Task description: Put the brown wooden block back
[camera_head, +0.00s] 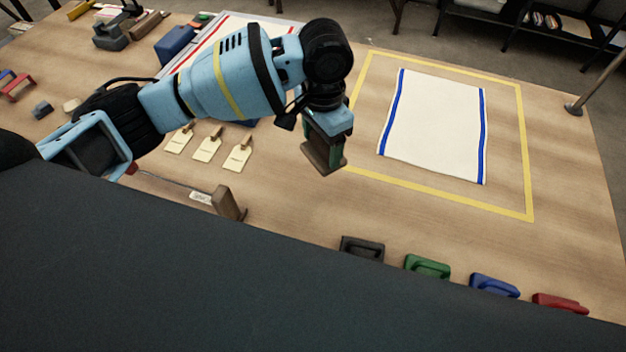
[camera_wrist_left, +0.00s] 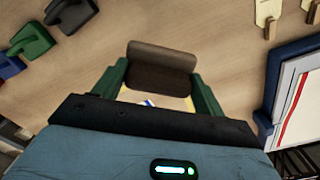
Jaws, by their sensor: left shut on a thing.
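The brown wooden block (camera_head: 318,157) is in my left gripper (camera_head: 326,146), above the wooden table and left of the taped area. In the left wrist view the block (camera_wrist_left: 161,58) sits between the two green fingers of the gripper (camera_wrist_left: 160,82), which are shut on it. Part of the block is hidden by the fingers. My right gripper is not in view.
A white cloth (camera_head: 435,125) with blue stripes lies flat inside a yellow tape outline (camera_head: 523,110). Black (camera_head: 362,248), green (camera_head: 428,266), blue (camera_head: 494,285) and red (camera_head: 560,303) handled blocks line the near edge. Another brown piece (camera_head: 228,203) stands near pale tags (camera_head: 207,149).

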